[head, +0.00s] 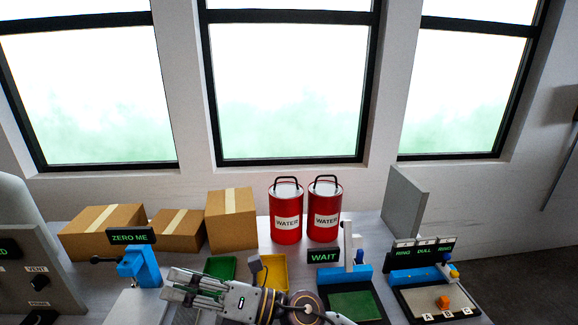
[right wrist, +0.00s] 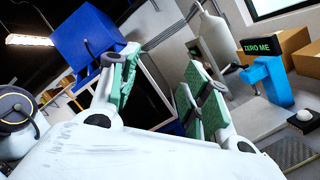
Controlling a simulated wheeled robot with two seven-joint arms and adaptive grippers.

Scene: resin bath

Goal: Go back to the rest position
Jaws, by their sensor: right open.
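My right gripper (head: 178,286) is in the lower middle of the head view, over the front of the bench, with its fingers pointing left. In the right wrist view its two green-padded fingers (right wrist: 160,78) stand apart with nothing between them. The forearm runs off to the right along the bottom of the head view. My left gripper is not in view.
A blue stand marked ZERO ME (head: 140,266) is just left of the fingers. A green tray (head: 221,266) and yellow tray (head: 273,272) lie behind the arm. Red water cans (head: 286,210) and cardboard boxes (head: 100,232) stand along the back. The WAIT station (head: 345,275) is right.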

